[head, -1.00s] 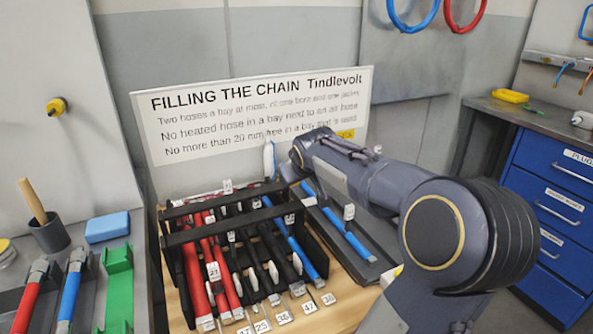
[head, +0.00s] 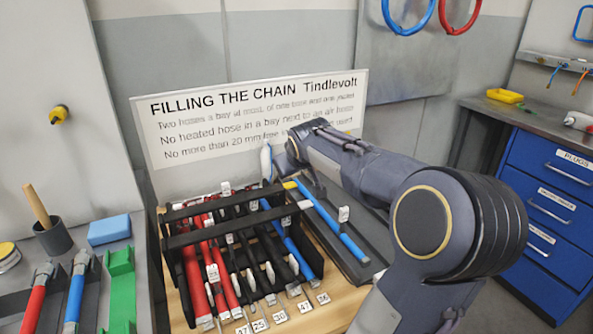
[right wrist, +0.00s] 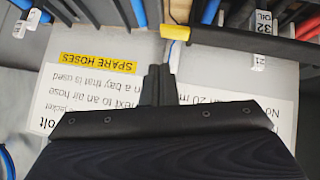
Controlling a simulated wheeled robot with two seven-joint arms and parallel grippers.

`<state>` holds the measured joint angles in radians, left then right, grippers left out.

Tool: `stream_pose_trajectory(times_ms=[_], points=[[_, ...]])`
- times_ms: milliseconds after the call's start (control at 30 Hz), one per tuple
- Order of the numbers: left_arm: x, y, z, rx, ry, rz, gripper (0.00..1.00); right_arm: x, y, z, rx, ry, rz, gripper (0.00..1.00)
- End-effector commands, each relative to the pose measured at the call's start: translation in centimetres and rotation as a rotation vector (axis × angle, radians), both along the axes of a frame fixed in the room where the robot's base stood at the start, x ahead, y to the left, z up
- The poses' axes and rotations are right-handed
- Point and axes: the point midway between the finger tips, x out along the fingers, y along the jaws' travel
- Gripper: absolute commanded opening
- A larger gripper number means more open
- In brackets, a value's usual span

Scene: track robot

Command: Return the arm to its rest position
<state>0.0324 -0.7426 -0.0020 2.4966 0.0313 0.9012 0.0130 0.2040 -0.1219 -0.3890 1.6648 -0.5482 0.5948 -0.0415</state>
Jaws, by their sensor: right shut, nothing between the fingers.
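My right arm (head: 350,170) comes in from the lower right and reaches over the rack's back right, in front of the sign (head: 250,110). My right gripper (right wrist: 158,85) shows in the right wrist view with its dark fingers together and nothing between them. Printed sign text and a yellow SPARE HOSES label (right wrist: 94,63) lie behind it. In the head view the arm's far end hides the fingertips. My left gripper is in neither view.
A black rack (head: 175,240) with red, black and blue hoses stands on a wooden board below the arm. A blue hose (head: 335,225) lies in a grey tray to its right. Blue drawers (head: 545,210) stand at the right. Open floor shows at lower right.

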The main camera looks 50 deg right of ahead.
Motion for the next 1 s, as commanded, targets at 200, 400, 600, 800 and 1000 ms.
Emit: stream_pose_trajectory(times_ms=[200,400,600,800,1000], points=[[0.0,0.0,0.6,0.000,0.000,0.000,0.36,-3.4,1.8,4.2,-0.004,-0.010,0.000,0.00],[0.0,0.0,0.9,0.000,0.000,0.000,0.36,-5.4,2.9,6.5,-0.004,-0.008,0.000,0.00],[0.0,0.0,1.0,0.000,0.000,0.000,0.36,-6.2,3.3,7.4,-0.004,-0.007,0.000,0.00],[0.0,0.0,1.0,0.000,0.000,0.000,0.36,-6.2,3.4,7.4,-0.004,-0.008,0.001,0.00],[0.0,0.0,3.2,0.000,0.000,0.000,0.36,-5.9,8.0,7.3,0.094,-0.018,0.076,0.00]])
